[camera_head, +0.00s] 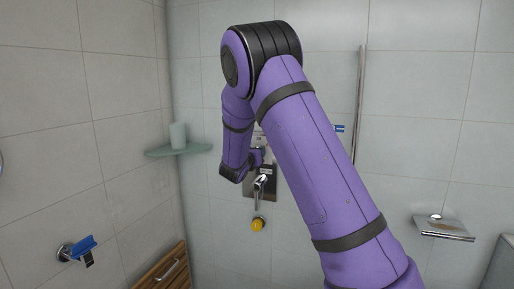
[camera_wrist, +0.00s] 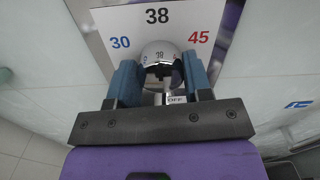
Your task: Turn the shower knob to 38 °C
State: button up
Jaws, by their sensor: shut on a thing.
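The shower knob (camera_wrist: 161,66) is a round chrome knob on a white plate (camera_wrist: 188,17). The plate is marked 30 in blue at left, 38 in black at top and 45 in red at right. A small OFF label shows below the knob. My gripper (camera_wrist: 159,76) has its two blue fingers closed on the knob, one on each side. Small marks like the plate's numbers show on the shiny knob, perhaps reflections. I cannot tell a pointer on it. In the head view, my gripper (camera_head: 257,157) is at the wall plate (camera_head: 266,188), and my arm hides most of the knob.
A chrome lever (camera_head: 262,181) and a yellow round thing (camera_head: 258,224) are below the gripper. A corner shelf (camera_head: 182,151) with a cup (camera_head: 178,135) is at left. A wooden stool (camera_head: 167,270) stands low.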

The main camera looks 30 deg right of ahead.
jog(key=shift+s+d+f, duration=0.15)
jog(key=shift+f, duration=0.05)
dwell(0.4)
jog(key=o, duration=0.9)
jog(key=shift+r, duration=0.1)
jog(key=v, duration=1.1)
jog(key=shift+r, duration=0.1)
